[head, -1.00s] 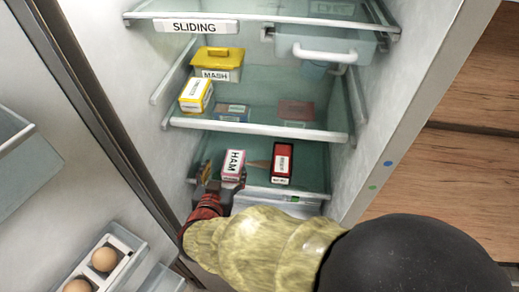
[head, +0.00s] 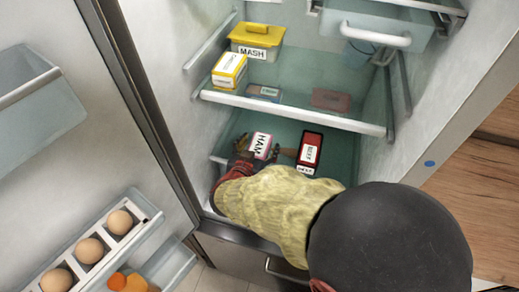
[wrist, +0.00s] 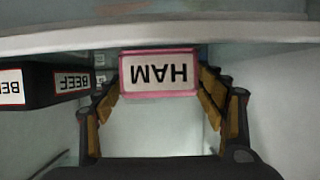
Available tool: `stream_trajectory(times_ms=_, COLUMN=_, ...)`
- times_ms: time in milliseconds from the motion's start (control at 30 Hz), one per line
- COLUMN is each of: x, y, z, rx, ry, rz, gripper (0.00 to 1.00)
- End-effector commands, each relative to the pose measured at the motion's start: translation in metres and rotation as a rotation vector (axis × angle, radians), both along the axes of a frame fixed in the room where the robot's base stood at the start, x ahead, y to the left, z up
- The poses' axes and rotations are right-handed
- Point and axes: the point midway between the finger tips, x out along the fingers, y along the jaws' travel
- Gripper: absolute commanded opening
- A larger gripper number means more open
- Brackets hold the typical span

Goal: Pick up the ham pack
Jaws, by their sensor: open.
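The ham pack (head: 259,145) is a small box with a pink edge and a white label reading HAM. It stands on the lower glass shelf of the open fridge. In the wrist view the ham pack (wrist: 159,73) shows upside down, between the far ends of my gripper's fingers. My gripper (wrist: 160,88) is open, with one finger on each side of the pack. I cannot tell whether either finger touches it. In the head view my gripper (head: 256,160) is partly hidden by my own arm at the front of the shelf.
A dark red-and-black beef box (head: 309,151) stands just right of the ham pack, and the beef box (wrist: 62,85) is left in the wrist view. The upper shelf (head: 290,112) above holds a yellow-lidded MASH tub (head: 257,42) and a yellow-and-white box (head: 229,70). Eggs (head: 89,250) sit in the door.

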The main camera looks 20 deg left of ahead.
Motion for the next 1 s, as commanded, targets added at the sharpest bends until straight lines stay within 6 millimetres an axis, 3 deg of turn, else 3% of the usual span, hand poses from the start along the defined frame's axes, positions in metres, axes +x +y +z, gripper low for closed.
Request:
stream_trajectory(times_ms=167, x=-0.0005, y=0.0003, z=0.001, rx=0.0, ry=0.0, rz=0.001, gripper=0.67)
stream_trajectory(times_ms=1000, x=-0.0007, y=0.0003, z=0.0007, rx=0.0, ry=0.0, rz=0.001, gripper=0.19)
